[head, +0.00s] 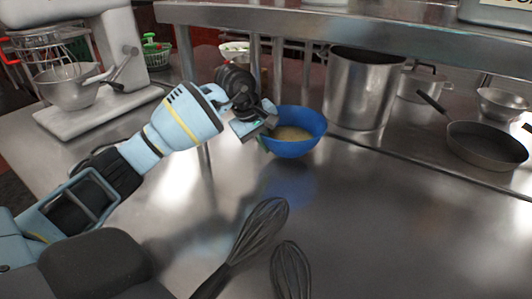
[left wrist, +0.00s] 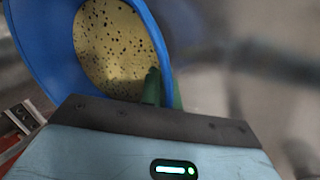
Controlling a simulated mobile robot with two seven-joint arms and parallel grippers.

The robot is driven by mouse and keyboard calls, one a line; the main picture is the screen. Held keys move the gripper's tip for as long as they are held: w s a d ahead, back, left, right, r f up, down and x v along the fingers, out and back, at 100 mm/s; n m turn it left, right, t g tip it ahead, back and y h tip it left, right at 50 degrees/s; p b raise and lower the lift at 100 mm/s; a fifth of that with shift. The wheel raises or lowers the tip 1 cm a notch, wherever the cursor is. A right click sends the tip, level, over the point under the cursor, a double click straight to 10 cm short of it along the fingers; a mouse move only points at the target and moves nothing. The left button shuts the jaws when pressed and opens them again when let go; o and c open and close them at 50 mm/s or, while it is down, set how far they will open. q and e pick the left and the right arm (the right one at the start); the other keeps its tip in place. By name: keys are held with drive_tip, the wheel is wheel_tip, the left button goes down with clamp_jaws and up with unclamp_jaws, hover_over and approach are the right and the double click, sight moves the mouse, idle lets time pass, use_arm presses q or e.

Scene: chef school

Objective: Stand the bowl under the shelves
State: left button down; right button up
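The blue bowl (head: 310,121) is in front of the shelf unit (head: 380,36), near its front edge, and looks roughly upright. It holds a pale yellow, dark-speckled content. I cannot tell whether its base touches the counter (head: 345,215). My left gripper (head: 262,132) is at the bowl's left side. In the left wrist view, the green fingers of the left gripper (left wrist: 163,90) sit on either side of the rim of the blue bowl (left wrist: 153,32), one inside and one outside, shut on it. My right gripper is not in view.
A tall steel pot (head: 358,90) stands right behind the bowl, with a lidded pot (head: 422,84) and a frying pan (head: 485,145) farther right. A shelf post (head: 187,60) is at left, beside a stand mixer (head: 120,45). Two whisks (head: 262,230) lie in front.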

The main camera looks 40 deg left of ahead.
use_arm(q)
drive_tip(key=shift+w+f, duration=0.1)
drive_tip(key=shift+f, duration=1.55)
drive_tip(key=shift+f, duration=0.2)
drive_tip(key=c, duration=1.6)
unclamp_jaws()
drive_tip(key=shift+c, duration=0.2)
drive_tip(key=shift+r, duration=0.5)
drive_tip(key=v, duration=1.1)
drive_tip(key=shift+s, duration=0.25)
drive_tip(key=shift+s, duration=0.1)
